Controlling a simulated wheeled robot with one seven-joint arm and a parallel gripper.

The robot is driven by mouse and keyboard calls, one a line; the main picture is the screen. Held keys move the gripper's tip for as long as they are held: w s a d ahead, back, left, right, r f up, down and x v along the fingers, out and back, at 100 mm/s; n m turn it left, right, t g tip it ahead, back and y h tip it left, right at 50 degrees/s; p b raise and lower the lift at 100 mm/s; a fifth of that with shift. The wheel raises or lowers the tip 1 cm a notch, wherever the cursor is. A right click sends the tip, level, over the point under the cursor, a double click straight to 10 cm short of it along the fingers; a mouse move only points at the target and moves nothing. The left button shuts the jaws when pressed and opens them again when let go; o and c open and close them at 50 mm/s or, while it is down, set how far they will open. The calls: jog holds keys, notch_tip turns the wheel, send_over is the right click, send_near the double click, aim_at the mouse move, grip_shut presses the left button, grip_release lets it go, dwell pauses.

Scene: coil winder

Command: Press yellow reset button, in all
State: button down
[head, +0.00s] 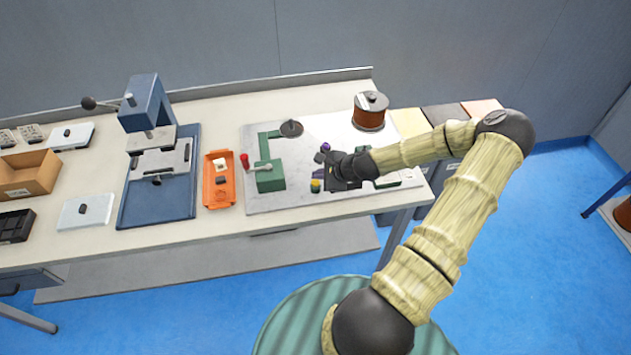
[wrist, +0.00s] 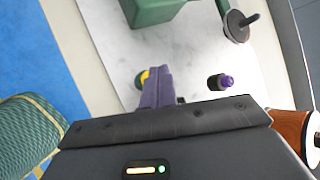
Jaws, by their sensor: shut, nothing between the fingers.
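The yellow button (head: 316,186) sits on a dark round base on the pale board at the bench's right part. In the wrist view its yellow edge (wrist: 143,79) shows just left of my fingers, which hide the rest. My gripper (head: 319,175) is shut and empty, with purple fingers that also show in the wrist view (wrist: 157,74). The fingertips are right by the button and look just above it. I cannot tell whether they touch it.
A dark knob with a purple top (head: 325,147) stands behind my gripper. A green block with a red-knobbed lever (head: 269,177) is to the left. A copper wire spool (head: 370,112) stands at the back right. An orange tray (head: 218,190) lies farther left.

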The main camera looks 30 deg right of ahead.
aim_at(319, 184)
jog(key=shift+r+p, duration=1.9)
jog(key=shift+r, duration=0.6)
jog(key=s+a+r+n+g, duration=0.4)
jog(key=s+a+n+g, duration=0.15)
jog(key=a+n, duration=0.5)
jog(key=s+a+r+n+h, duration=0.2)
jog(key=s+r+n, duration=0.3)
jog(key=s+r, duration=0.1)
jog(key=s+a+r+n+h, duration=0.2)
jog(key=s+a+r+n, duration=0.1)
jog(key=s+r+n, duration=0.3)
notch_tip(319, 184, up, 3)
jog(key=shift+a+f, duration=0.2)
jog(key=shift+a, duration=0.05)
jog(key=shift+s, duration=0.1)
